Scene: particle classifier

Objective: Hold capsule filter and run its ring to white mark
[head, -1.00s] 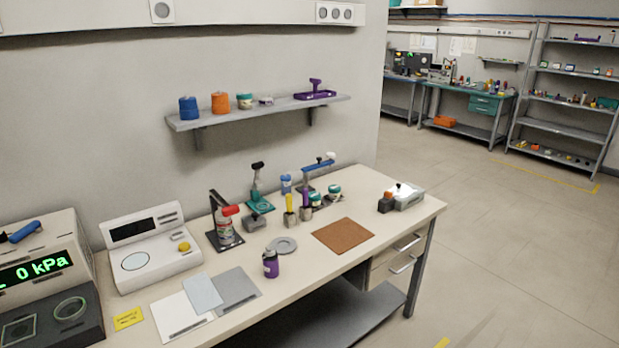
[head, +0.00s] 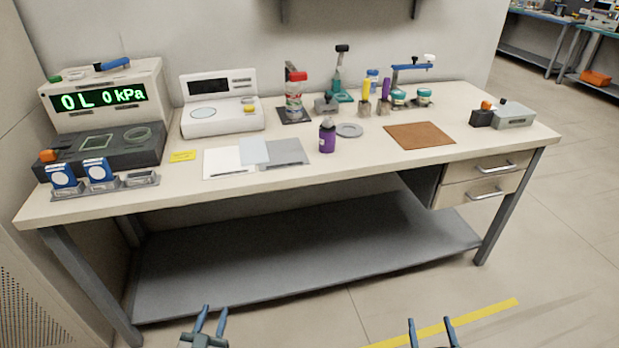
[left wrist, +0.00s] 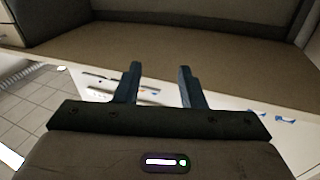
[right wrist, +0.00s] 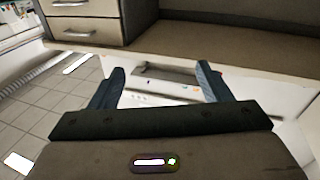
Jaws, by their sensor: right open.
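The capsule filter is not certain to pick out by looks. A red-topped, pale cylinder (head: 294,97) stands upright on a dark stand at the back of the bench. A small purple bottle (head: 327,138) with a grey top stands in front of it. No ring or white mark can be made out at this size. My left gripper (head: 216,309) is open and empty, low in front of the bench; its spread fingers show in the left wrist view (left wrist: 159,70). My right gripper (head: 430,321) is open and empty, further right; it also shows in the right wrist view (right wrist: 161,70).
The bench (head: 230,192) also holds a pressure readout (head: 105,97), a white scale (head: 220,115), a grey disc (head: 349,130), a brown mat (head: 420,136) and several small tools. A grey lower shelf (head: 300,250) lies beneath. Open floor is at the right.

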